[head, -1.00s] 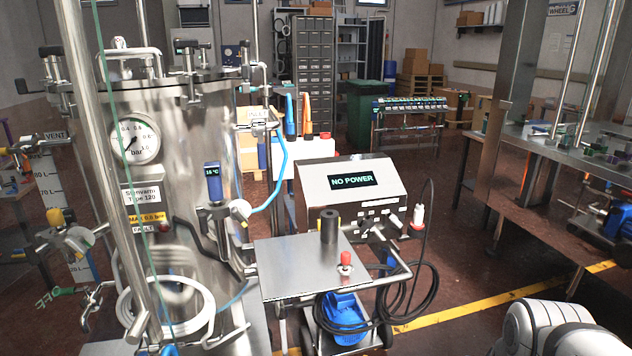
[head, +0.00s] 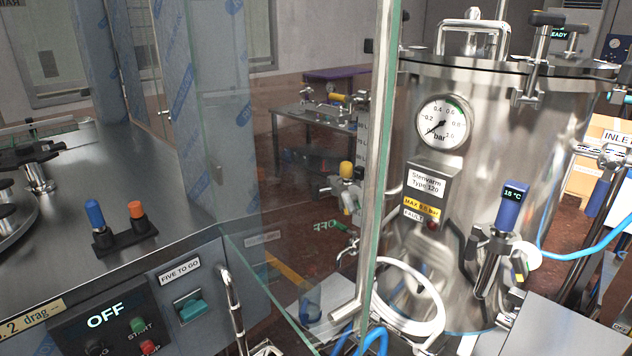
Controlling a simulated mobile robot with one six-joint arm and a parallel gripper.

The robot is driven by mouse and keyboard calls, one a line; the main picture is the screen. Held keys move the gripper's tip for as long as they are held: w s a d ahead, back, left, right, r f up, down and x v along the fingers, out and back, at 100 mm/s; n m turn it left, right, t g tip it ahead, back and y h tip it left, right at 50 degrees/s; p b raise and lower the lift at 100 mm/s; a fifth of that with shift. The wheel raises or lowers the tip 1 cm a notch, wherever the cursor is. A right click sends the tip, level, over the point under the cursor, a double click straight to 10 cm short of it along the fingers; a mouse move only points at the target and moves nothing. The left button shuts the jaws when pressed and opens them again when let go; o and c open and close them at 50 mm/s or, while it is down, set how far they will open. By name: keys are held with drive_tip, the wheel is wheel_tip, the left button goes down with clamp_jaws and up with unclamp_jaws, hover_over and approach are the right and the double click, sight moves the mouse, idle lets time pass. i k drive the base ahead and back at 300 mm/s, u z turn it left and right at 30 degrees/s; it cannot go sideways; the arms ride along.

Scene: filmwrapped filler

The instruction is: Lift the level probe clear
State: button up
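Nothing in view is labelled as the level probe, and I cannot tell which thing it is. A blue-capped piece (head: 95,214) and an orange-capped piece (head: 137,211) stand upright in a black holder (head: 125,237) on the steel machine deck at left. On the steel tank (head: 500,150) at right, a blue-headed sensor reading 15 °C (head: 510,206) sits in a side fitting. A clamped lid (head: 480,65) covers the tank. My gripper is not in view.
A glass door edge with a steel post (head: 376,170) stands between deck and tank. The control panel (head: 107,318) reads OFF, beside a teal switch (head: 191,307). A white hose coil (head: 420,290) hangs at the tank. Film-covered panels (head: 218,110) stand behind the deck.

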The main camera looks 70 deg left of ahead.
sight(93, 211)
drive_tip(key=u, duration=4.2)
drive_tip(key=i, duration=1.5)
drive_tip(key=z, duration=0.05)
